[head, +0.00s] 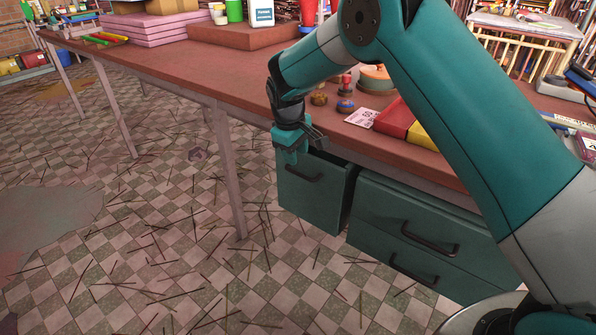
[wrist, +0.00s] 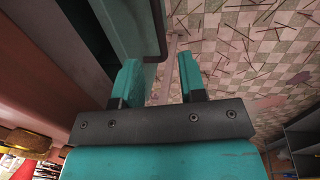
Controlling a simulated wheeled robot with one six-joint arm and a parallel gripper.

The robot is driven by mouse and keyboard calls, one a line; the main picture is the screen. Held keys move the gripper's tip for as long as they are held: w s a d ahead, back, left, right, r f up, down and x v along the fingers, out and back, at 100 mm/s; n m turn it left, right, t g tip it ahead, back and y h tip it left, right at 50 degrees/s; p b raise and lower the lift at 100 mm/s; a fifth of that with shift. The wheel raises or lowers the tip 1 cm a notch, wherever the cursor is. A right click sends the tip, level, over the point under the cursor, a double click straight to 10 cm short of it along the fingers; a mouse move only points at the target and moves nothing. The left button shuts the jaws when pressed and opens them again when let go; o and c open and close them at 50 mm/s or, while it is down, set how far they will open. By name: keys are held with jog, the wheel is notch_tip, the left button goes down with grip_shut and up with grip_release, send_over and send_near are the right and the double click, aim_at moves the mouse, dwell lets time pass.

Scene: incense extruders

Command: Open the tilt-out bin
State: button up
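The tilt-out bin appears to be the teal box (head: 306,196) under the workbench, left of the drawers, with a dark bar handle (head: 303,174) on its front. My gripper (head: 291,157) points down at the bench's front edge, by the upper left of the bin front. In the wrist view my gripper (wrist: 159,62) is open, with a clear gap between its fingers. The dark handle (wrist: 161,40) shows between and beyond the fingertips, close to the left one. No contact is clear.
The workbench (head: 185,64) stands above the bin and carries bottles, a red tray (head: 394,118) and small items. A teal drawer unit (head: 420,235) stands right of the bin. The checkered floor (head: 190,250) in front is open, scattered with thin sticks. A bench leg (head: 231,170) stands left.

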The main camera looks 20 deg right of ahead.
aim_at(299, 173)
jog(key=f, duration=0.4)
jog(key=d+f, duration=0.1)
jog(key=f, duration=0.1)
jog(key=shift+w+f, duration=0.25)
jog(key=shift+w, duration=0.1)
jog(key=shift+c, duration=0.2)
grip_shut()
